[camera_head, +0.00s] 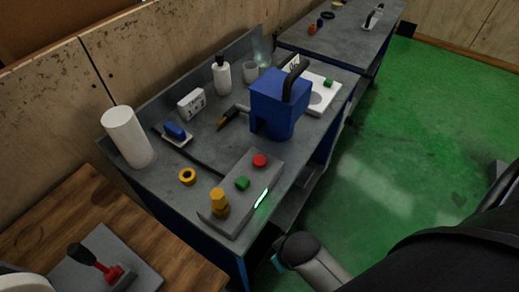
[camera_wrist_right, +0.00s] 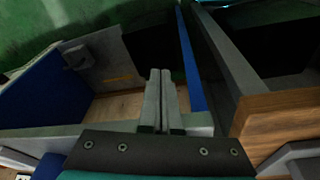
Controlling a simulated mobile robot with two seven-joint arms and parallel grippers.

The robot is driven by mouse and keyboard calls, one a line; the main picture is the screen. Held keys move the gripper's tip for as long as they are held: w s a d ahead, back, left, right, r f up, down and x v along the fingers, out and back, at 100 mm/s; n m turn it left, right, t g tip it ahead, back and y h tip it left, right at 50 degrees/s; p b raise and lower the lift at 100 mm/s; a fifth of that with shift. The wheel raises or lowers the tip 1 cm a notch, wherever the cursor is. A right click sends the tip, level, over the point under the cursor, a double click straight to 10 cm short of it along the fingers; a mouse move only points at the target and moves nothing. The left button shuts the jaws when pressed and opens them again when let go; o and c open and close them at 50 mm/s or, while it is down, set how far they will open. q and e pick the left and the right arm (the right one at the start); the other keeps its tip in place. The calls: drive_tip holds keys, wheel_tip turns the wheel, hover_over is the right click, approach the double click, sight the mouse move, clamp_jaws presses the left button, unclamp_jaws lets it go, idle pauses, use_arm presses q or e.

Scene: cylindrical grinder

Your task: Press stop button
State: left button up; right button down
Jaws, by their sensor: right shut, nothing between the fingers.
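A grey control box (camera_head: 238,214) sits near the front edge of the workbench in the head view. It carries a red button (camera_head: 260,161) at its far end, a green button (camera_head: 242,183) in the middle and a yellow knob (camera_head: 218,197) at the near end. A green strip glows on its side. My right arm comes in from the right, with its wrist low in front of the bench and apart from the box. My right gripper (camera_wrist_right: 159,101) is shut and empty in the right wrist view. The buttons do not show there. My left gripper is not in view.
A blue machine block (camera_head: 277,105) with a black handle stands behind the box. A yellow ring (camera_head: 187,176), a white cylinder (camera_head: 127,137) and a white bottle (camera_head: 222,78) stand on the bench. Green floor (camera_head: 390,150) is open to the right.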

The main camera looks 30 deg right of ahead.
wheel_tip(320, 180, up, 18)
drive_tip(key=w+t+p, duration=0.1)
drive_tip(key=w+p, duration=0.1)
drive_tip(key=p, duration=0.4)
wheel_tip(320, 180, up, 4)
drive_tip(key=m+t+y+p, duration=0.3)
drive_tip(key=m+t+y, duration=0.1)
drive_tip(key=y, duration=0.1)
hover_over(263, 162)
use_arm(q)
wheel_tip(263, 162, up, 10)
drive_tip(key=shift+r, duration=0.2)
use_arm(e)
drive_tip(key=shift+f, duration=0.15)
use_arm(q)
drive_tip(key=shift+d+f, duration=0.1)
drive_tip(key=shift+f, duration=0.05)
use_arm(e)
drive_tip(key=shift+f, duration=0.15)
use_arm(q)
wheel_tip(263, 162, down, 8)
drive_tip(key=b, duration=0.8)
use_arm(e)
wheel_tip(263, 162, down, 9)
drive_tip(key=shift+r, duration=0.2)
drive_tip(key=shift+f, duration=0.1)
